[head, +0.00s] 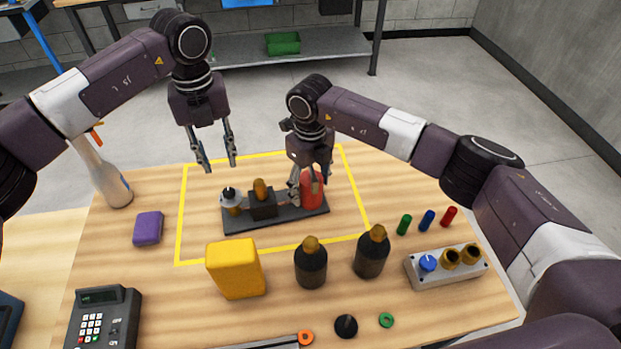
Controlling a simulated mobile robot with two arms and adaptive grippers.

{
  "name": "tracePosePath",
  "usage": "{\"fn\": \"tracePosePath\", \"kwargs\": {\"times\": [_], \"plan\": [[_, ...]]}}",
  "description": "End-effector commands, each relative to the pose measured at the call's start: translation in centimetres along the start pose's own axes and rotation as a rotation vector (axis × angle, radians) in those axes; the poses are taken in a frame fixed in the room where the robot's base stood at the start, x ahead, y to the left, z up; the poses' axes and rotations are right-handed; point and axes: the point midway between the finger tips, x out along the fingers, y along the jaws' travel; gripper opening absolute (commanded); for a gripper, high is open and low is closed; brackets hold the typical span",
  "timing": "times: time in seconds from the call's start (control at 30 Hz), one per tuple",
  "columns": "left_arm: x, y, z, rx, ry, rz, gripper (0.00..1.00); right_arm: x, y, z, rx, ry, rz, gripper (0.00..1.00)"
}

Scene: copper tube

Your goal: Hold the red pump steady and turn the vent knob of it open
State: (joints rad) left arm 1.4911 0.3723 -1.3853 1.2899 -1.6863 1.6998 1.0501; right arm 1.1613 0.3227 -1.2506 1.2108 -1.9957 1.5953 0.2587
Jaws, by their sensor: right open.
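The red pump (312,191) is an upright red cylinder at the right end of a dark base plate (285,220). A black block with a brown-gold top (262,200) and a silver-and-brass part with a black cap (231,200) stand on the same plate. My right gripper (309,188) is open at the pump, its fingers overlapping the pump's upper part in view. I cannot tell whether they touch it. It hides the pump's top, and I cannot make out the vent knob. My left gripper (220,168) is open and empty above the table, behind and left of the plate.
A yellow outline (181,225) surrounds the plate. In front stand a yellow block (235,268) and two dark bottles (311,264) (371,252). A spray bottle (106,178) and purple block (148,228) are left. A grey knob box (445,268) is right.

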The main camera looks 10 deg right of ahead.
Motion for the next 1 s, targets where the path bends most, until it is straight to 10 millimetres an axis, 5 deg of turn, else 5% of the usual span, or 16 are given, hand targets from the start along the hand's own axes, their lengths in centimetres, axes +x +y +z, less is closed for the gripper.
{"fn": "tracePosePath", "kwargs": {"times": [0.23, 0.77, 1.0], "plan": [[0.00, 0.00, 0.00, 0.000, 0.000, 0.000, 0.29, 0.08, 0.00, -0.01, 0.000, 0.000, 0.000, 0.61], [0.00, 0.01, 0.00, 0.000, 0.000, 0.000, 0.29, 0.04, -0.03, 0.00, 0.000, 0.000, 0.000, 0.02], [0.00, 0.00, 0.00, 0.000, 0.000, 0.000, 0.36, 0.03, -0.04, 0.00, 0.000, 0.000, 0.000, 0.00]]}}
